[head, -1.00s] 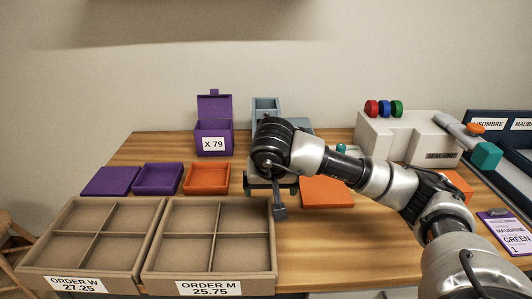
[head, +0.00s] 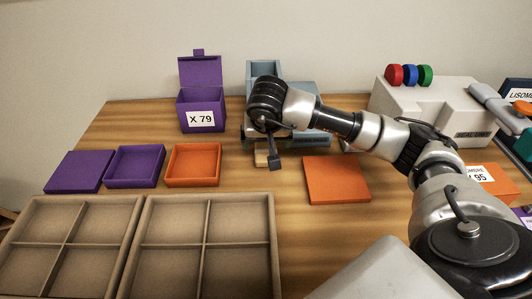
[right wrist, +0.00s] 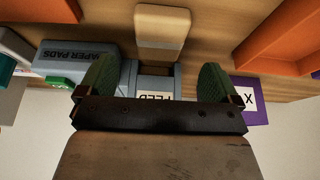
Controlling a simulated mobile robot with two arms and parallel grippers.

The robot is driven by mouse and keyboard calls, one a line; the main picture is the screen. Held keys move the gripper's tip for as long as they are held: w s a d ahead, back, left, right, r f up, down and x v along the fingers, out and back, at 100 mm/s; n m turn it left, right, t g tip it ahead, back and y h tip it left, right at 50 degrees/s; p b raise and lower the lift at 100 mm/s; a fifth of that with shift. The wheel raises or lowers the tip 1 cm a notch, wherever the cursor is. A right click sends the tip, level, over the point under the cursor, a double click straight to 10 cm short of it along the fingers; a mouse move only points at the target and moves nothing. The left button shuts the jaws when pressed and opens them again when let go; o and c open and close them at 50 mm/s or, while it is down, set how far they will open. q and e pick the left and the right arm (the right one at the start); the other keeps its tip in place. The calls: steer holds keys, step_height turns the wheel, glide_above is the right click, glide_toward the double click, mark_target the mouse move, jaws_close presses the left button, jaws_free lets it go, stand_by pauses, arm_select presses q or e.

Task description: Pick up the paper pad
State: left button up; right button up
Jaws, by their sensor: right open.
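The paper pad is a small cream block with rounded corners. It shows at the top of the right wrist view (right wrist: 162,27), lying on the wooden table in front of the blue-grey paper pad dispenser (right wrist: 110,75). In the head view a part of the pad (head: 262,158) shows below my right gripper; my wrist covers the rest. My right gripper (right wrist: 156,82) is open, its two green fingers apart with no pad between them. It is beside the dispenser's front, with the pad beyond its fingertips in the wrist view. My left gripper is not in view.
An orange lid (head: 336,180) lies right of the pad and an orange tray (head: 193,165) left. A purple box marked X 79 (head: 202,107) stands behind. Two divided crates (head: 274,240) are in front. A white machine (head: 435,112) stands at right.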

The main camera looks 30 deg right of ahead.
mark_target(266, 151)
steer(key=x, duration=0.5)
steer(key=shift+s+f, duration=0.1)
steer(key=shift+f, duration=0.15)
steer(key=shift+c, duration=0.2)
steer(key=shift+r, duration=0.1)
steer(key=c, duration=0.9)
